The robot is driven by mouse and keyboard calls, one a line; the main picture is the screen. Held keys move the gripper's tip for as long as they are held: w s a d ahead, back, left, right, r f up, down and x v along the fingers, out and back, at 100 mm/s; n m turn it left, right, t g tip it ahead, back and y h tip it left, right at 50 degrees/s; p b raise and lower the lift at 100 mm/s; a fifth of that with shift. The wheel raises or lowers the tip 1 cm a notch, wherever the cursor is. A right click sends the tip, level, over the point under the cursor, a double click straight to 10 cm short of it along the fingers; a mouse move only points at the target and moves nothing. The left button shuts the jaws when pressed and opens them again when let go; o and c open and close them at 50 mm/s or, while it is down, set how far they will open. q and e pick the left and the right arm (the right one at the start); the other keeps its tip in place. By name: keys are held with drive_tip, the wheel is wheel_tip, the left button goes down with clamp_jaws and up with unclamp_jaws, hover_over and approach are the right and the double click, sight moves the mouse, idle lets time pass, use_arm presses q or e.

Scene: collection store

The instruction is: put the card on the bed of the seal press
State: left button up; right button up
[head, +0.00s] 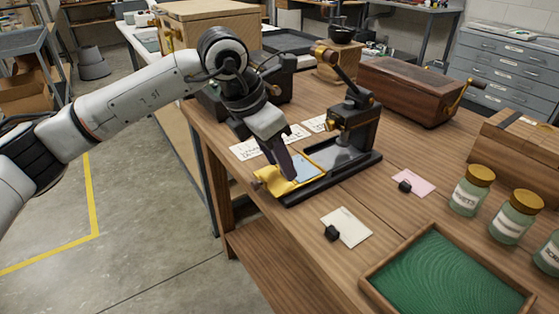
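The seal press (352,127) stands on the wooden bench, a black frame with a lever topped by a wooden knob. Its low bed has a brass-coloured edge (272,184) at the front left. A pale blue card (306,168) shows at the bed, inside the brass edging; I cannot tell whether it lies flat on it or just above. My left gripper (284,172) points down over the bed, its dark fingers at the card's left side. The fingers overlap in this view, so whether they grip the card is hidden. My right gripper is not in view.
A white card (350,225) and a pink card (418,182), each with a small black piece, lie to the right. A green-lined tray (372,278) and labelled jars (472,190) stand at the right. A wooden box with a crank (410,92) is behind. Printed labels (245,150) lie left.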

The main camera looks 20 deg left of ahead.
use_arm(q)
drive_tip(key=v, duration=1.1)
drive_tip(key=shift+s+r, duration=0.15)
drive_tip(key=shift+a, duration=0.1)
idle(0.6)
